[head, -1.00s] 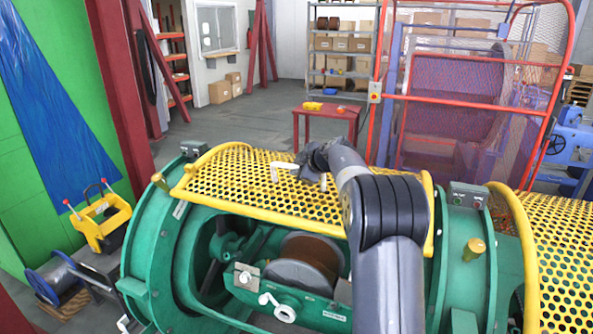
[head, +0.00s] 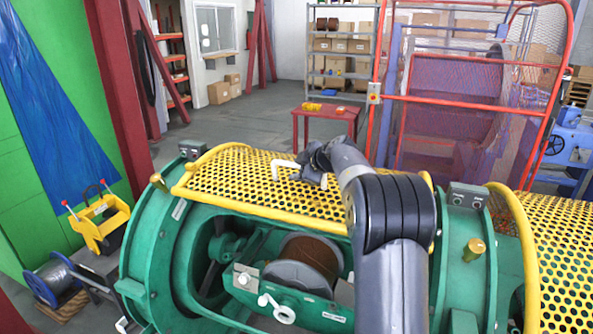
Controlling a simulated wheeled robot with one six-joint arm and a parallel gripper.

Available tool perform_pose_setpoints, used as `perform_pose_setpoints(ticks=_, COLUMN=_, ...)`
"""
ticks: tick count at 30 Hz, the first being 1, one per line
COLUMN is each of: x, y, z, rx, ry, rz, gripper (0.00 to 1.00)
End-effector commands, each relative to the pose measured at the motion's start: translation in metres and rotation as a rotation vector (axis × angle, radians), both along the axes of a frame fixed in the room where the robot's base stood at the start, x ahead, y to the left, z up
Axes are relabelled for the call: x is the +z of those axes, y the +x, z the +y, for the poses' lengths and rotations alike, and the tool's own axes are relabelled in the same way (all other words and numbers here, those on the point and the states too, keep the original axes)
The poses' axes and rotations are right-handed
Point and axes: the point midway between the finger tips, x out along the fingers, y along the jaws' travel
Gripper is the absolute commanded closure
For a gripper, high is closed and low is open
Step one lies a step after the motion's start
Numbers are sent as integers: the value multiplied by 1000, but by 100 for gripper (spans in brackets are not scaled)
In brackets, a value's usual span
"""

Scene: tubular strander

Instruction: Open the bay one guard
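The bay one guard (head: 235,180) is a yellow perforated curved cover on the green machine in the head view. It lies over the top and far side of the bay, and the front of the bay is uncovered. A white handle (head: 284,166) stands on the guard. My gripper (head: 312,172) is dark and sits just right of this handle, close above the mesh. Its fingertips are small and partly hidden by my wrist, so I cannot tell whether they are open or touch the handle. My arm hides the right part of the guard.
A brown-wound spool (head: 304,262) and a white lever (head: 276,307) show in the open bay. A second yellow guard (head: 560,240) is at the right. A red table (head: 326,115) and a red-framed mesh cage (head: 455,95) stand behind. Floor at the back left is clear.

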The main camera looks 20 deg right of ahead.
Motion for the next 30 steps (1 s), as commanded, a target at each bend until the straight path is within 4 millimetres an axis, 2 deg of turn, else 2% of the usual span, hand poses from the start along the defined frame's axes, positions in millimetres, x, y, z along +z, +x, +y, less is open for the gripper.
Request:
perform_pose_setpoints(ticks=9, x=31, y=-47, z=-19, rx=-3, ry=-2, rz=-4, gripper=62)
perform_pose_setpoints(ticks=15, x=45, y=-67, z=-27, rx=-3, ry=-1, rz=-3, gripper=62)
perform_pose_setpoints(ticks=30, x=50, y=-74, z=-27, rx=2, ry=-1, rz=-5, gripper=62)
